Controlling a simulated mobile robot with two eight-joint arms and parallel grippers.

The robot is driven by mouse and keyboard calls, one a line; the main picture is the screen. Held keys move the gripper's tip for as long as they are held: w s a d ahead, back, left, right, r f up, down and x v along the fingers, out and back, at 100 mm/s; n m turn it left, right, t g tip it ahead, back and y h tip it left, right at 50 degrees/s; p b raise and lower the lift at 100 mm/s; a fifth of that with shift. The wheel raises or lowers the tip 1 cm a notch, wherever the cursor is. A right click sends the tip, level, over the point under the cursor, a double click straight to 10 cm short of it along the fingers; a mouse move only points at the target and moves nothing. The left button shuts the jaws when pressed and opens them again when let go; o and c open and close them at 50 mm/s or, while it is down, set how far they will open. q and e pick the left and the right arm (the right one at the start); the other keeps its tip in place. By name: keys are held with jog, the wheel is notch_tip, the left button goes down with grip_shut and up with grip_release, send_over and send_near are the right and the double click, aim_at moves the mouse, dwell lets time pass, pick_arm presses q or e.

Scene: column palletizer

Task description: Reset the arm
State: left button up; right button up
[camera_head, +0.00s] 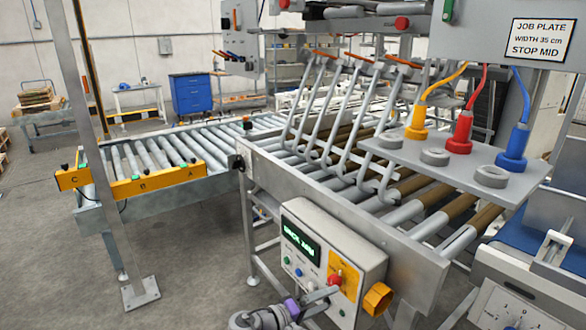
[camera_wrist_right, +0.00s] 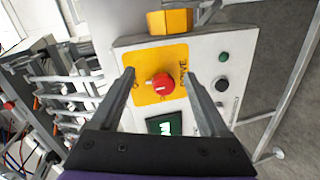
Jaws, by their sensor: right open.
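The control box (camera_head: 315,250) is grey with a lit green display (camera_head: 300,241), small round buttons and a yellow plate (camera_head: 344,290) bearing a red rotary knob (camera_head: 335,280). My right gripper (camera_head: 327,296) is in front of this box, low in the head view. In the right wrist view, the right gripper (camera_wrist_right: 160,78) is open, with one finger each side of the red knob (camera_wrist_right: 160,86) as seen. Whether the fingers touch the knob cannot be told. The display (camera_wrist_right: 164,125) shows below the knob there. My left gripper is not in view.
A roller conveyor (camera_head: 350,175) with bent grey bars (camera_head: 325,110) over it runs behind the box. A yellow block (camera_head: 377,299) juts from the box's right side. A shelf (camera_head: 450,165) holds yellow, red and blue plugs. Floor (camera_head: 190,250) at left is open.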

jog(key=s+d+r+m+g+y+p, duration=0.1)
jog(key=s+d+r+g+y+p, duration=0.15)
jog(key=s+d, duration=0.4)
jog(key=s+d+r+g+y+p, duration=0.1)
jog(key=s+d+g+y+p, duration=0.15)
jog(key=s+d, duration=0.4)
jog(key=s+a+m+t+y+p, duration=0.1)
jog(key=s+a+m+y+p, duration=0.2)
jog(key=s+y, duration=0.5)
jog(key=s+p, duration=0.1)
jog(key=s, duration=0.7)
jog(key=shift+a+r+t, duration=0.15)
jog(key=shift+r+t, duration=0.1)
jog(key=shift+t, duration=0.05)
jog(key=shift+s, duration=0.1)
